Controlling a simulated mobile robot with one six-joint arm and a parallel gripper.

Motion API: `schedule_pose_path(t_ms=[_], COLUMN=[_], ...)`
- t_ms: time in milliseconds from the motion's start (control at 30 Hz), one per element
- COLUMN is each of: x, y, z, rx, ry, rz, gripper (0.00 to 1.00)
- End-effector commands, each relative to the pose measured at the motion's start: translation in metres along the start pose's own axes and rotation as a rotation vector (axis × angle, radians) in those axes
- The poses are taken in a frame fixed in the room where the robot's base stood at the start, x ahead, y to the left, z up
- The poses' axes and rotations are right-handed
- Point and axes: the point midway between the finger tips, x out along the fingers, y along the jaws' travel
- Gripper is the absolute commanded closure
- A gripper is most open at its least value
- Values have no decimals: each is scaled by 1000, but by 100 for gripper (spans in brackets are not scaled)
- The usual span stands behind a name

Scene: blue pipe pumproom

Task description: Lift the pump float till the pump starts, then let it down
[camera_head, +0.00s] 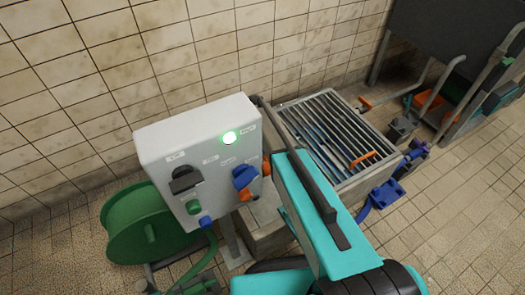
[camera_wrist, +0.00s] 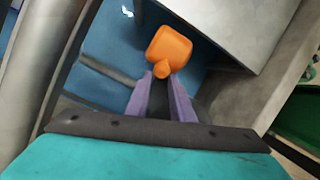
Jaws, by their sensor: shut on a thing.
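An orange float (camera_wrist: 169,47) with a small stub shows in the wrist view. The two purple fingers of my gripper (camera_wrist: 162,76) are shut on that stub, and the float's body stands beyond the fingertips. In the head view my teal arm hides the gripper; a small orange piece shows beside the panel's right edge, and I cannot tell if it is the float.
A grated pit (camera_head: 330,130) lies right of the panel, with an orange handle on the grate. Blue valves (camera_head: 387,192) sit right of it. A green hose reel (camera_head: 140,225) stands below left of the panel. Tiled floor at the lower right is clear.

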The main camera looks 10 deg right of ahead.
Motion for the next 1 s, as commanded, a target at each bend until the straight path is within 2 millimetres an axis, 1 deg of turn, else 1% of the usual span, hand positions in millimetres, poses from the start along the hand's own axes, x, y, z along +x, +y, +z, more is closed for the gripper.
schedule_pose_path(t_ms=[33,133,167,233,533,667,833,1000], x=[-1,-1,-1,-1,-1,-5,-19,-43], y=[12,12,12,12,7,6,6,6], z=[-5,-5,-5,-6,-5,-4,-4,-4], rx=[4,4,4,3,1,1,1,1], ry=[19,19,20,20,17,17,17,18], rz=[28,27,27,27,21,21,20,21], gripper=[100,100,74,62,61,61,61,61])
